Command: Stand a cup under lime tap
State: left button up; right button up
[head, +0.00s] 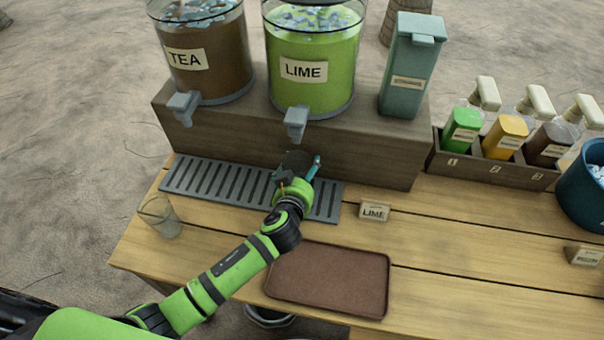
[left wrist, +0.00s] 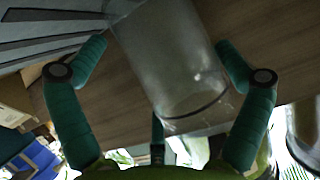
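The lime dispenser (head: 312,62) holds green drink and has a grey tap (head: 296,122). My left gripper (head: 298,165) is just below this tap, over the slatted drip tray (head: 225,188). In the left wrist view a clear cup (left wrist: 172,65) is between the teal fingers of my left gripper (left wrist: 165,50). The fingers look spread, with a narrow gap on each side of the cup. In the head view my gripper mostly hides this cup, and whether its base touches the tray cannot be told. My right gripper is not in view.
Another clear cup (head: 158,216) stands at the table's left end. A tea dispenser (head: 205,55) is left of the lime one. A brown tray (head: 328,280), a lime sign (head: 374,212), a bottle rack (head: 490,170) and a blue bucket (head: 585,190) are also on the table.

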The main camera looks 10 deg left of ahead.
pick_arm(q)
jog(key=shift+w+a+f, duration=0.1)
jog(key=v, duration=1.2)
jog(key=shift+b, duration=0.35)
